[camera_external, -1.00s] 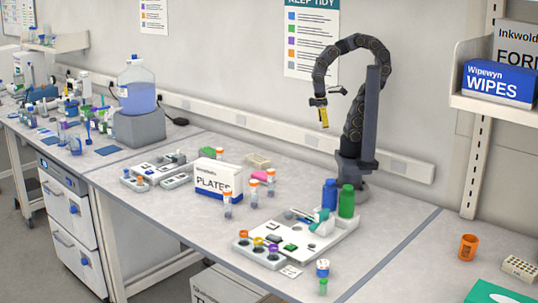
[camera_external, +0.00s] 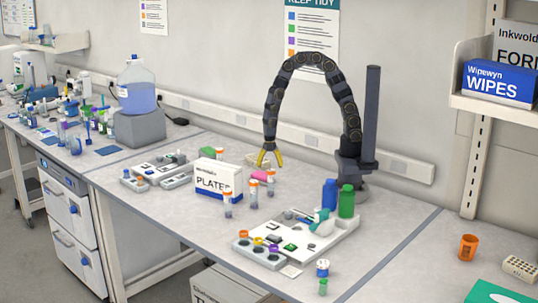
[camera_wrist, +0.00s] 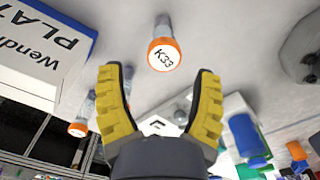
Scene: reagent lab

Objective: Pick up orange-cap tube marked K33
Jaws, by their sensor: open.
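The K33 tube (camera_wrist: 163,54) stands on the bench in the wrist view, its orange cap and white marked top toward me. In the external view it appears to be the orange-cap tube (camera_external: 271,174) nearest my gripper, though the mark is too small to read there. My gripper (camera_external: 268,156) points down above the bench, behind that tube. In the wrist view my gripper (camera_wrist: 158,74) is open and empty, with its yellow fingers spread. The K33 cap lies beyond the gap between the fingertips, apart from both.
The PLATES box (camera_external: 218,180) stands left of the tubes. Other orange-cap tubes (camera_external: 227,197) (camera_external: 253,183) stand close by. A white tray (camera_external: 335,232), a blue bottle (camera_external: 330,195) and a green bottle (camera_external: 347,202) stand to the right.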

